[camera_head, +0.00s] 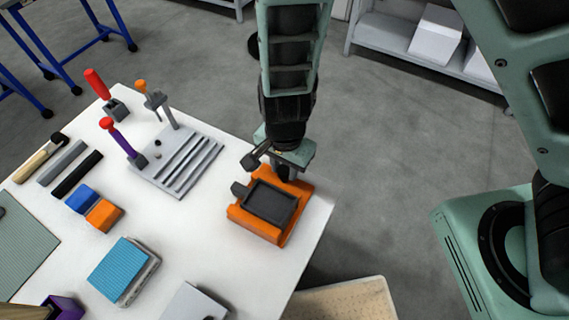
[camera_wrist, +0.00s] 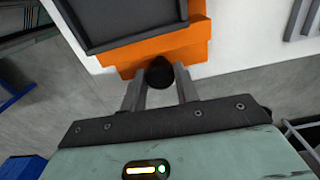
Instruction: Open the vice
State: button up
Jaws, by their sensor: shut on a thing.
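The orange vice (camera_head: 237,216) stands near the right edge of the white table, with a dark grey rectangular tray-like top (camera_head: 270,201). In the wrist view its orange end (camera_wrist: 150,48) faces my gripper, with the dark top (camera_wrist: 125,18) beyond. A round black knob (camera_wrist: 160,72) sticks out from that end. My gripper (camera_wrist: 161,84) is shut on the knob, one finger on each side. In the head view my gripper (camera_head: 284,172) is at the far end of the vice, and my wrist hides the knob and most of the fingers.
A grey grooved fixture (camera_head: 190,160) with clamps stands left of the vice. Blue and orange blocks (camera_head: 103,215), a light blue block (camera_head: 118,265), bars and a wooden-handled tool (camera_head: 38,163) lie further left. White table is bare around the vice's left side. A cardboard-coloured box (camera_head: 345,300) is below.

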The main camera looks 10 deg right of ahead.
jog(key=shift+n, duration=0.3)
jog(key=n, duration=0.7)
jog(key=shift+n+p, duration=0.35)
jog(key=shift+n, duration=0.35)
jog(key=shift+s+f, duration=0.1)
jog(key=shift+s, duration=0.15)
dwell(0.7)
jog(key=o, duration=1)
jog(key=shift+c, duration=0.2)
jog(key=shift+w+a, duration=0.1)
